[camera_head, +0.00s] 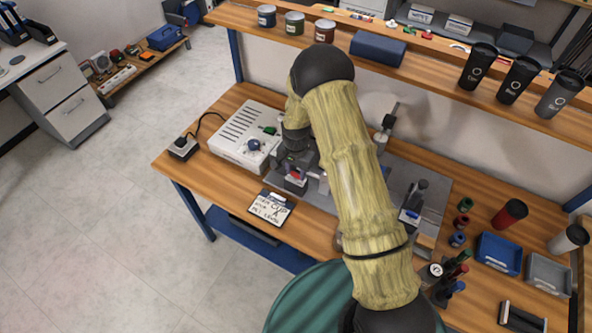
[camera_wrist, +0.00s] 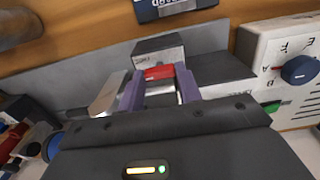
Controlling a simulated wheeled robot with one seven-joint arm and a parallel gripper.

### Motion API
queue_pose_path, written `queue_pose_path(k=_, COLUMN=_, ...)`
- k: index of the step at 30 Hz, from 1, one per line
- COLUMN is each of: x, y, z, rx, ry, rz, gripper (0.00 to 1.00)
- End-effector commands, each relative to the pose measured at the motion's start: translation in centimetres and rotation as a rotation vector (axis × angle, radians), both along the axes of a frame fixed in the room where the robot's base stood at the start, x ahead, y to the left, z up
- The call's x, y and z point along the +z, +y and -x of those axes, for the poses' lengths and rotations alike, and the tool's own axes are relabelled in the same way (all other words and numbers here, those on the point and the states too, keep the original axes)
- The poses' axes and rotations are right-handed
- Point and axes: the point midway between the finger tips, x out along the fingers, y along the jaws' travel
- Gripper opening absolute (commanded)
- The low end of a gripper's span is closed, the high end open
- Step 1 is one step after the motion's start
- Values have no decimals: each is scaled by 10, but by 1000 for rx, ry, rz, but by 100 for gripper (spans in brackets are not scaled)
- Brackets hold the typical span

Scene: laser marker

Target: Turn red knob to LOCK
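The red knob (camera_wrist: 158,72) sits on a dark fixture with pale labelled faces (camera_wrist: 158,50). Its red top also shows in the head view (camera_head: 296,173), just below my gripper. In the wrist view, the purple-padded fingers of my gripper (camera_wrist: 160,80) stand apart, one on each side of the knob. The knob fills nearly all the gap at the fingertips. I cannot tell whether the pads press on it. The label lettering is too small to read, so the knob's setting is unclear.
A white control box (camera_head: 245,138) with a blue dial (camera_wrist: 299,69) stands close beside the fixture. A card on a clipboard (camera_head: 270,208) lies at the front table edge. A grey plate and tool posts (camera_head: 413,200) are to the right. An upper shelf (camera_head: 430,70) runs behind.

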Motion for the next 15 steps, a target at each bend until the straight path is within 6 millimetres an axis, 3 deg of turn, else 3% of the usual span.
queue_pose_path(k=15, x=-1, y=0, z=0, rx=77, ry=1, rz=-1, gripper=12)
